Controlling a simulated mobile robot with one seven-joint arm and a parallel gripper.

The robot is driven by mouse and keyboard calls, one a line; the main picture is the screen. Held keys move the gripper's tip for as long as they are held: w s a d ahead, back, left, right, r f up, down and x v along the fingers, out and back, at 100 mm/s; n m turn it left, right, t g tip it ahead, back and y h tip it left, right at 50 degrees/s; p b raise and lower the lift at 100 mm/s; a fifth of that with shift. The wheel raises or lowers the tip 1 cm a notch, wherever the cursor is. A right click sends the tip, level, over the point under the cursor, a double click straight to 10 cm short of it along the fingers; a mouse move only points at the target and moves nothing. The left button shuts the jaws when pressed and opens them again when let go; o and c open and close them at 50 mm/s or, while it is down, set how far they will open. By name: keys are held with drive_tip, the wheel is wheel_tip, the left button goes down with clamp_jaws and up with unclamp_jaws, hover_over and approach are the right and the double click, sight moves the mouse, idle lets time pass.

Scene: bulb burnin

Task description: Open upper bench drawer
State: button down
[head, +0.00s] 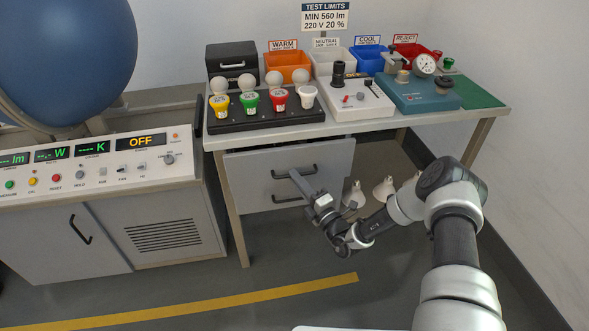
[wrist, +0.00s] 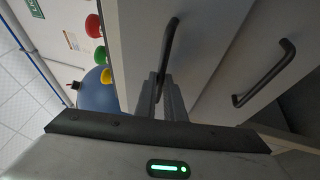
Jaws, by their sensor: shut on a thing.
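The bench (head: 350,128) has a grey upper drawer (head: 252,166) under its top, with a dark bar handle near the gripper. My gripper (head: 297,174) reaches this front from the lower right. In the wrist view, its two fingers (wrist: 161,90) are shut on the upper drawer handle (wrist: 171,42), near one end of the bar. The lower drawer handle (wrist: 264,73) is to the right there and free; it also shows in the head view (head: 287,199). I cannot tell whether the upper drawer stands out from the bench.
The bench top carries a bulb rack (head: 265,119), several bins and test devices. White lamp shades (head: 384,188) are under the bench, right of the drawers. A console cabinet (head: 75,245) stands close on the left. The floor before the drawers is clear, with a yellow line (head: 230,300).

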drive_tip(key=s+d+p, duration=0.2)
drive_tip(key=s, duration=0.7)
drive_tip(key=s+d+p, duration=0.2)
drive_tip(key=s+d, duration=0.1)
drive_tip(key=s, duration=0.6)
drive_tip(key=shift+s+d+p, duration=0.2)
drive_tip(key=shift+p, duration=0.2)
drive_tip(key=c, duration=1.8)
unclamp_jaws()
drive_tip(key=shift+c, duration=0.2)
drive_tip(key=v, duration=1.7)
drive_tip(key=shift+s+d, duration=0.1)
drive_tip(key=shift+s, duration=0.05)
